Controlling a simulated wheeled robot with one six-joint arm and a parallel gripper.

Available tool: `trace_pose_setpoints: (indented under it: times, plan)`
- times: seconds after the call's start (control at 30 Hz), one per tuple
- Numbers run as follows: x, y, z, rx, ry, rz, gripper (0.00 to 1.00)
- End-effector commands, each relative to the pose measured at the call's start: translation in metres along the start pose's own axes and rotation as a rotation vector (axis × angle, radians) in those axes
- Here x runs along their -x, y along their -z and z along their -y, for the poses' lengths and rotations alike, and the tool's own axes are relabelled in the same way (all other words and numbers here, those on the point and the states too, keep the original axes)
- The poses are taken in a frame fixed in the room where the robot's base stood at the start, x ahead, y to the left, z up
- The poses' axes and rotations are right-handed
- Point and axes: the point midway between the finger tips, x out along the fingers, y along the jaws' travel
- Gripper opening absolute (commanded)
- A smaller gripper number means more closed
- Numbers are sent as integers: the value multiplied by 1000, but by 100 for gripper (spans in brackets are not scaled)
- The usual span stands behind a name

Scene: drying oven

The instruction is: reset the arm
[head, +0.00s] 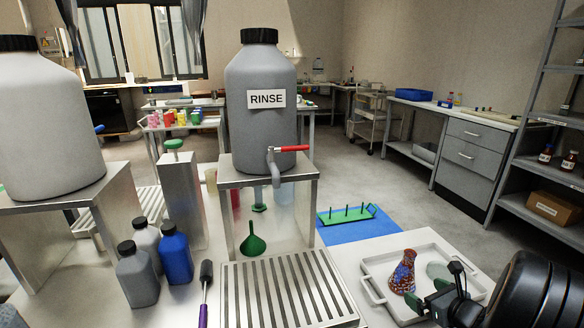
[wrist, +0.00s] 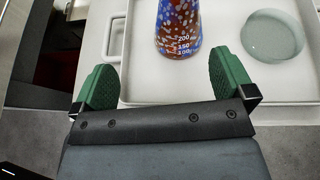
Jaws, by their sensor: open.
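My gripper (head: 428,298) is at the lower right of the head view, at the front of a white tray. Its green finger pads stand wide apart in the wrist view (wrist: 163,85), with nothing between them. A flask (head: 403,273) with a red and blue speckled pattern stands upright on the tray, just beyond my fingers. The flask also shows in the wrist view (wrist: 179,25), with volume marks on its side; its top is cut off there. A clear round dish (wrist: 272,36) lies on the tray to its right.
The white tray (head: 376,291) has raised walls and handles. A grey RINSE jug (head: 262,110) with a red-handled tap stands on a metal stand over a slotted drain (head: 290,290). A green peg rack (head: 347,215) sits on a blue mat. Bottles (head: 176,255) stand at left.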

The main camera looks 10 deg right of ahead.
Motion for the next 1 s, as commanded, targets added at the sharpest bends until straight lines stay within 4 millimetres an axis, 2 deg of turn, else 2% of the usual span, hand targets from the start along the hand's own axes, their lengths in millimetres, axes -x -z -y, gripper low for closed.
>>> trace_pose_setpoints:
  times: [0.03,0.07,0.17,0.23,0.3,0.43,0.53,0.7,0.83,1.0]
  plan:
    - [3,-28,-15,79,-55,-11,100]
    - [4,-41,-27,137,-95,-21,100]
    - [13,-93,-78,407,-275,-64,100]
    - [27,-131,-120,659,-428,-93,100]
    - [49,-165,-161,945,-588,-115,100]
    - [96,-210,-213,1465,-840,-136,100]
    - [129,-238,-233,1828,-982,-139,100]
    - [169,-275,-244,2309,-1123,-141,100]
    - [185,-294,-244,2538,-1168,-146,100]
    - [193,-302,-244,2668,-1189,-154,100]
